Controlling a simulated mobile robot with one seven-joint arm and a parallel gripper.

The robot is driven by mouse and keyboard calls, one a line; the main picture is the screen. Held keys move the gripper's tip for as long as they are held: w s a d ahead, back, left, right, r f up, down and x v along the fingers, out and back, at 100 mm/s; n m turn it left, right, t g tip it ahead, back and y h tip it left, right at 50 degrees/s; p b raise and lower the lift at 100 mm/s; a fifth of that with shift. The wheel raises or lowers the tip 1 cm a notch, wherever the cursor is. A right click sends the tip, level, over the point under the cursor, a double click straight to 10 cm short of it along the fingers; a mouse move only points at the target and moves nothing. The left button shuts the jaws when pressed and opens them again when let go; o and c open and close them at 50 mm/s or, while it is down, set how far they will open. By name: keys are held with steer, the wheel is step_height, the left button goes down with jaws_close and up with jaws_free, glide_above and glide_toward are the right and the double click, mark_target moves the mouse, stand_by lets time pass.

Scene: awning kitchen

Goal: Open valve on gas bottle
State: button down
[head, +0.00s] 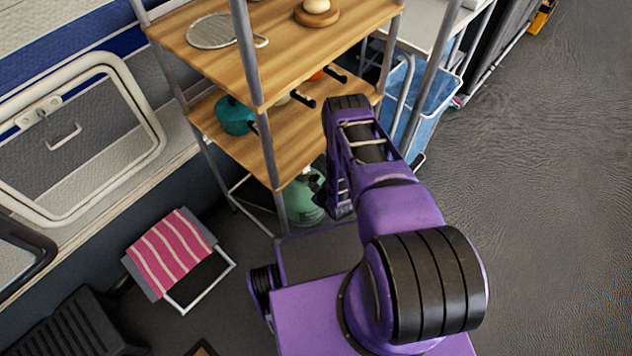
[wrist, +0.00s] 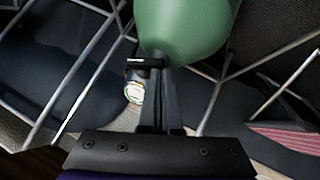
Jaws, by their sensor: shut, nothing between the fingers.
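The green gas bottle (head: 303,204) stands under the wooden shelf unit, partly hidden by my arm in the head view. In the wrist view the bottle (wrist: 186,25) fills the top middle. My gripper (wrist: 157,72) is shut and empty, its fingers together and their tips reaching toward the bottle's narrow end. A small dark bar (wrist: 145,62) lies at the fingertips, and a round pale dial (wrist: 133,92) shows just left of the fingers. I cannot tell whether the fingers touch the valve, which is mostly hidden behind them.
Thin metal frame legs cross both sides of the wrist view. The wooden shelf (head: 278,145) with a teal pot (head: 235,116) is above the bottle. A pink striped stool (head: 172,254) stands left. A blue crate (head: 420,100) is behind my arm. Open floor lies right.

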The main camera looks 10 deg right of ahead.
steer(key=shift+s+a+f, duration=0.1)
steer(key=shift+a+f, duration=0.05)
steer(key=shift+f, duration=0.6)
steer(key=shift+s+a+f, duration=0.1)
steer(key=shift+a+f, duration=0.05)
steer(key=shift+f, duration=0.6)
steer(key=shift+w+d, duration=0.1)
steer(key=shift+d, duration=0.05)
stand_by(0.8)
